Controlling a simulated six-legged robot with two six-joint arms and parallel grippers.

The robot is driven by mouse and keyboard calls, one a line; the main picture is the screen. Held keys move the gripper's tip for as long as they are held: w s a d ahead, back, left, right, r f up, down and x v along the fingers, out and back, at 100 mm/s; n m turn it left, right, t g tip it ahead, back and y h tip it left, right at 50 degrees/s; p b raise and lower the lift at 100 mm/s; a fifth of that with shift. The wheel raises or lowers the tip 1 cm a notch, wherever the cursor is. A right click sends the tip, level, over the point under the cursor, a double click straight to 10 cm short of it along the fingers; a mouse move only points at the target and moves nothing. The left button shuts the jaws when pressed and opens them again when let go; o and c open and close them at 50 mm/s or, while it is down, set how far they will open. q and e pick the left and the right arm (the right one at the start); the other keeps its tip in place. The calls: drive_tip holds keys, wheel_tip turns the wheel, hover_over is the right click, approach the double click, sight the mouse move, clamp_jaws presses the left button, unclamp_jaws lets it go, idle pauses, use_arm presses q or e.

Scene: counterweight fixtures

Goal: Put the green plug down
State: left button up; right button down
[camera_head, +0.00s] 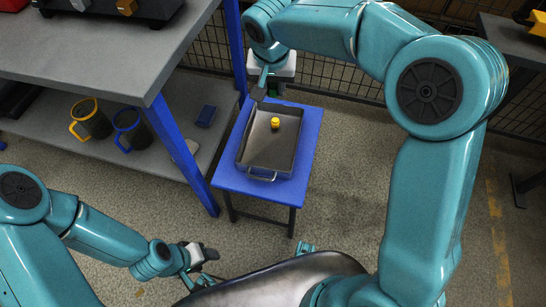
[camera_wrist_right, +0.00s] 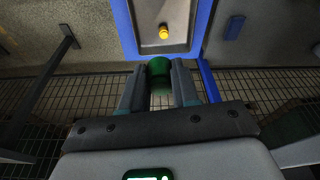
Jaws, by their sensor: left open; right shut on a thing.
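The green plug (camera_wrist_right: 160,69) is between the fingers of my right gripper (camera_wrist_right: 160,82) in the right wrist view, and the gripper is shut on it. In the head view my right gripper (camera_head: 267,88) is at the far end of a grey metal tray (camera_head: 262,152), where the plug is mostly hidden. The tray lies on a small blue table (camera_head: 229,178). A small yellow piece (camera_head: 275,122) stands in the tray; it also shows in the right wrist view (camera_wrist_right: 163,32). My left gripper (camera_head: 207,254) is open and empty, low at the left, away from the table.
A grey workbench (camera_head: 120,50) with blue legs stands left of the blue table. Its lower shelf holds a yellow-handled mug (camera_head: 91,121), a blue-handled mug (camera_head: 129,130) and a blue box (camera_head: 206,116). Wire mesh fencing runs behind. Most of the tray floor is bare.

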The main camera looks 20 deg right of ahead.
wheel_tip(320, 180, down, 7)
drive_tip(key=w+a+m+b, duration=0.1)
drive_tip(key=w+b, duration=0.1)
drive_tip(key=b, duration=1.1)
hover_over(269, 150)
drive_tip(key=s, duration=0.1)
drive_tip(key=f, duration=1.9)
drive_tip(key=shift+a+f, duration=0.25)
drive_tip(key=shift+f, duration=0.1)
use_arm(q)
wheel_tip(269, 150, down, 14)
drive_tip(key=w+a, duration=0.1)
drive_tip(key=shift+w+a+f+n+t, duration=0.25)
drive_tip(key=shift+a+n+t, duration=0.05)
drive_tip(key=shift+a, duration=0.05)
use_arm(e)
drive_tip(key=shift+f+b, duration=0.5)
drive_tip(key=shift+f, duration=0.1)
use_arm(q)
drive_tip(key=shift+w+a+f, duration=0.1)
drive_tip(key=shift+w+f, duration=0.4)
drive_tip(key=shift+f, duration=0.2)
use_arm(e)
drive_tip(key=c, duration=0.8)
unclamp_jaws()
drive_tip(key=shift+c, duration=0.2)
